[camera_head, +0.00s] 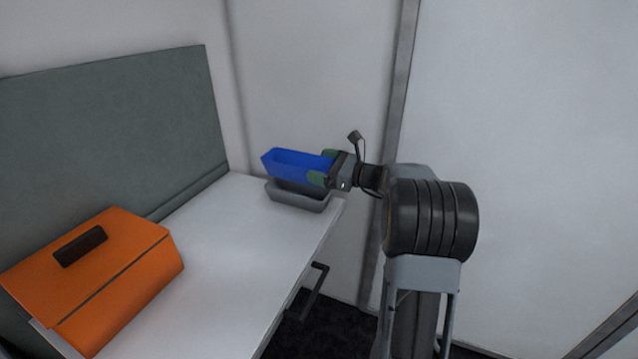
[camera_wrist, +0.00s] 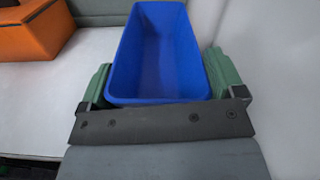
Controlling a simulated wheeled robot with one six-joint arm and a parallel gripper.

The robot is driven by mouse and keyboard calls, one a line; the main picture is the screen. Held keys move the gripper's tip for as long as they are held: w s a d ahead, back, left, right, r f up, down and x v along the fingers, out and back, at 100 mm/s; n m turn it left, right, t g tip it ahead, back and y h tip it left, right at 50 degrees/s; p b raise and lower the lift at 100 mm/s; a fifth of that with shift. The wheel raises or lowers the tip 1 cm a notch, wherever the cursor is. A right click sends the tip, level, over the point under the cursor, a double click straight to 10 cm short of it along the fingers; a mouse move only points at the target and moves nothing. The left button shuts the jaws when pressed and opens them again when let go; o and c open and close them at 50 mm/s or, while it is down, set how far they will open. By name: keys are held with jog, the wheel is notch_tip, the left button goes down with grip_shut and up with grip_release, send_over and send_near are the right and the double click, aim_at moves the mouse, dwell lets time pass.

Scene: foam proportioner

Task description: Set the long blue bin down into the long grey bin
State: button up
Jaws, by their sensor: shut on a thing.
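The long blue bin (camera_head: 296,165) is held upright by its near end in my gripper (camera_head: 322,169). In the wrist view the blue bin (camera_wrist: 160,60) is empty, with the green fingers of my gripper (camera_wrist: 160,88) pressed on both of its sides. The long grey bin (camera_head: 298,199) stands on the white table near its far right corner. The blue bin is above the grey bin in the head view. Whether they touch is not clear. The inside of the grey bin is mostly hidden by the blue one, and the grey bin does not show in the wrist view.
An orange box (camera_head: 95,275) with a dark handle sits at the left of the white table (camera_head: 225,255). A grey-green panel (camera_head: 115,135) stands along the table's back. Pale walls are close behind and right. The table's middle is clear.

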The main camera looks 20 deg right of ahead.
aim_at(321, 170)
jog(key=shift+w+d+f, duration=0.2)
jog(key=shift+w+f, duration=0.7)
jog(key=shift+f, duration=0.3)
jog(key=shift+w+f+b, duration=0.2)
jog(key=shift+f+b, duration=0.2)
jog(key=shift+f, duration=1.3)
jog(key=shift+f+b, duration=0.35)
jog(key=shift+f, duration=0.3)
jog(key=o, duration=0.7)
